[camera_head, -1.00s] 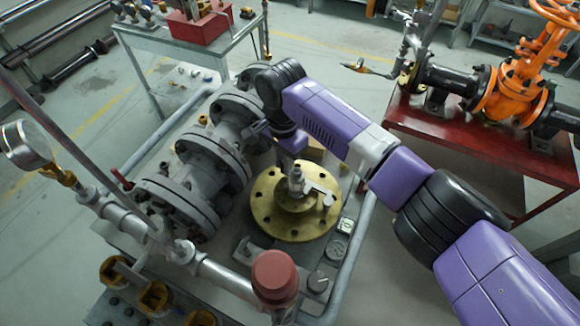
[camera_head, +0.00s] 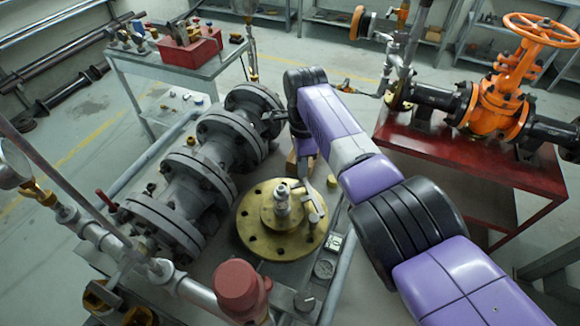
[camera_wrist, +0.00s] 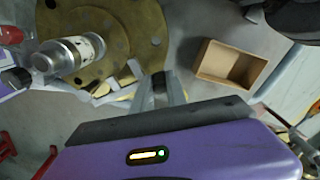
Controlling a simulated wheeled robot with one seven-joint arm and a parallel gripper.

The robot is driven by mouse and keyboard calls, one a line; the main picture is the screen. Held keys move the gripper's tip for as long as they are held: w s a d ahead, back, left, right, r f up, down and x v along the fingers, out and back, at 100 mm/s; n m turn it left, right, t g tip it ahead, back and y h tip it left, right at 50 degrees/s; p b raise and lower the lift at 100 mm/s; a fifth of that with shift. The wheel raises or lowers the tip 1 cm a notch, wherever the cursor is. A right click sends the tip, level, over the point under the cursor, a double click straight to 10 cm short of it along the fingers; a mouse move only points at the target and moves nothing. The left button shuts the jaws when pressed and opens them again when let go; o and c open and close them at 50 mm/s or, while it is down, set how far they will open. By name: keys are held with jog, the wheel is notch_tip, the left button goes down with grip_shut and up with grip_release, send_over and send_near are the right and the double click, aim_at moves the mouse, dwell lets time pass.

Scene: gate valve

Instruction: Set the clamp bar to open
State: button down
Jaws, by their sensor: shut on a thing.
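The clamp bar (camera_head: 306,197) is a short silver bar reaching out from the upright silver fitting (camera_head: 282,205) at the middle of a round brass flange (camera_head: 250,232). In the wrist view the fitting is a silver cylinder (camera_wrist: 70,53) over the brass plate, and the pale bar (camera_wrist: 92,95) runs from it toward my fingers. My gripper (camera_head: 312,178) is beside the fitting, on its right and far side. In the wrist view my gripper's fingers (camera_wrist: 163,90) are close together near the bar's end. They are shut on the bar, but the contact is mostly hidden.
Grey flanged pipework (camera_head: 185,175) stands close left of the brass flange. A red-capped post (camera_head: 242,285) rises in front. An open brown box (camera_wrist: 230,63) lies beyond the flange. A red table (camera_head: 470,165) with an orange valve (camera_head: 500,95) stands at right.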

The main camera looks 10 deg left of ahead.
jog(key=shift+w+d+r+m+p, duration=0.1)
jog(key=shift+w+d+m+p, duration=0.1)
jog(key=shift+d+m, duration=0.4)
jog(key=shift+w+d+m+p, duration=0.1)
jog(key=shift+d+m+p, duration=0.1)
jog(key=shift+d+m, duration=0.4)
jog(key=shift+d, duration=0.1)
jog(key=c, duration=1.6)
grip_release()
jog(key=shift+r, duration=0.1)
notch_tip(320, 180, up, 8)
jog(key=shift+f, duration=0.2)
